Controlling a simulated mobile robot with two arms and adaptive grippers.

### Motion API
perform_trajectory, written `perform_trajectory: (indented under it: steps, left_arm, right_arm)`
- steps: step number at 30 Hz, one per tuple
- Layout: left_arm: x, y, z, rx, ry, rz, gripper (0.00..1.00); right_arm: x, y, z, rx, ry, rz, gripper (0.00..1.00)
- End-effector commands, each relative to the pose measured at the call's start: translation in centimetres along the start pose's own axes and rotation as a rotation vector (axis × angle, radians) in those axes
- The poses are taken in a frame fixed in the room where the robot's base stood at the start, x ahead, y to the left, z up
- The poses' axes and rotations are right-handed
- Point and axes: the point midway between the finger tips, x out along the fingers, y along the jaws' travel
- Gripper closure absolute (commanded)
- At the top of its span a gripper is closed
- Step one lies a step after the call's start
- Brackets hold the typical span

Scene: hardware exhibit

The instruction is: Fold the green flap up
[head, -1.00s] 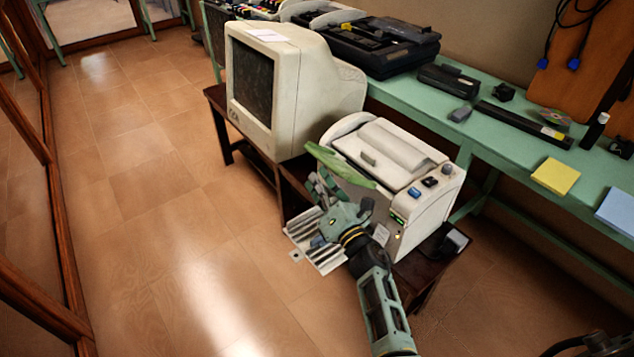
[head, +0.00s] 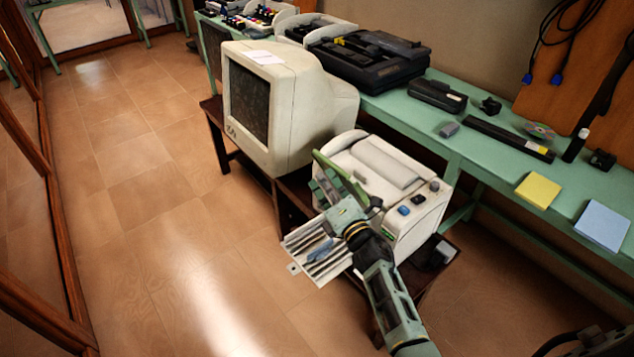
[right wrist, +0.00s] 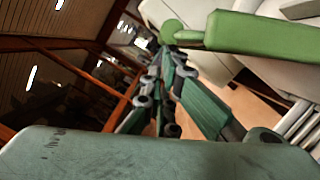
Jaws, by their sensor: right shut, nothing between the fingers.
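The green flap (head: 328,165) is a long narrow panel on the front upper edge of the white printer-like machine (head: 395,165). It stands tilted, sloping down to the right in the head view. My right gripper (head: 326,188) is shut and empty, at the flap's front side, with its fingers pointing up and left. In the right wrist view the fingers (right wrist: 165,72) reach toward the flap (right wrist: 262,34), close to its rounded end. I cannot tell whether they touch it. My forearm and gripper hide part of the machine's front. My left gripper is not in view.
A slotted light tray (head: 303,262) juts from the machine's front below my gripper. A beige monitor (head: 290,105) stands close on the left, on a dark low table (head: 222,125). A green bench (head: 480,165) with devices runs behind. The floor at left is clear.

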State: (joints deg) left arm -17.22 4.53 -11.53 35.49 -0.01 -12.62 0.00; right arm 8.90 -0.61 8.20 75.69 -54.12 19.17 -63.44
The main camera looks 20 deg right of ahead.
Motion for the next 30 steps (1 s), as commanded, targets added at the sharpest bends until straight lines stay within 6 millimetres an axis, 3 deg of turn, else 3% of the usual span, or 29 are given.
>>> perform_trajectory:
  steps: [1, 3, 12, 30]
  left_arm:
    - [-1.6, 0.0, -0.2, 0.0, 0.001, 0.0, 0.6]
    - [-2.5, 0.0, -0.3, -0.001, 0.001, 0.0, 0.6]
    - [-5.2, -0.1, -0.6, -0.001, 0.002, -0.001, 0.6]
    - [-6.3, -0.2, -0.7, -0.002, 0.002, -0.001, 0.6]
  right_arm:
    - [0.3, 1.0, 1.1, 0.034, 0.002, -0.009, 1.0]
    - [0.5, 1.1, 2.0, 0.09, 0.001, -0.025, 1.0]
    - [1.2, 1.1, 4.9, 0.286, 0.001, -0.073, 1.0]
    - [1.6, 0.7, 6.3, 0.395, 0.001, -0.099, 1.0]
